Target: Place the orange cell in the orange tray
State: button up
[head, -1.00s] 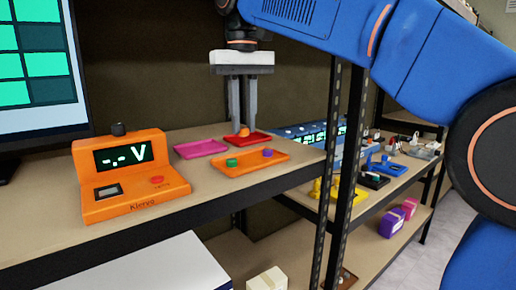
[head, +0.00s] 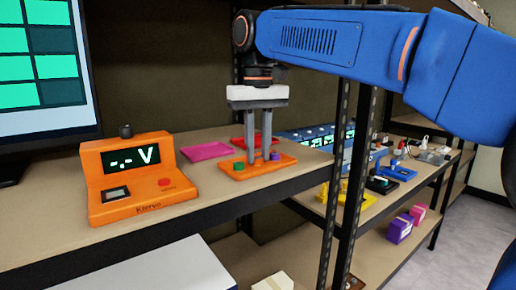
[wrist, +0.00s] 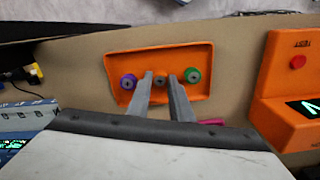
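The orange tray (head: 283,163) lies near the front edge of the shelf. A green cell (head: 239,166) stands at its left and a purple cell (head: 274,155) at its right; both also show in the wrist view, the green cell at right (wrist: 192,75) and the purple cell at left (wrist: 128,81). My gripper (head: 259,158) points down over the tray's middle, between those two cells. The orange cell (wrist: 160,79) is between its fingertips, which close on both sides of it. Whether the cell touches the tray floor is hard to tell.
The orange meter (head: 135,180) stands left on the same shelf. A black rack post (head: 358,180) rises to the right, with more devices beyond.

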aim_at(258, 158)
jog(key=o, duration=0.4)
jog(key=shift+r, duration=0.1)
jog(key=shift+r, duration=3.8)
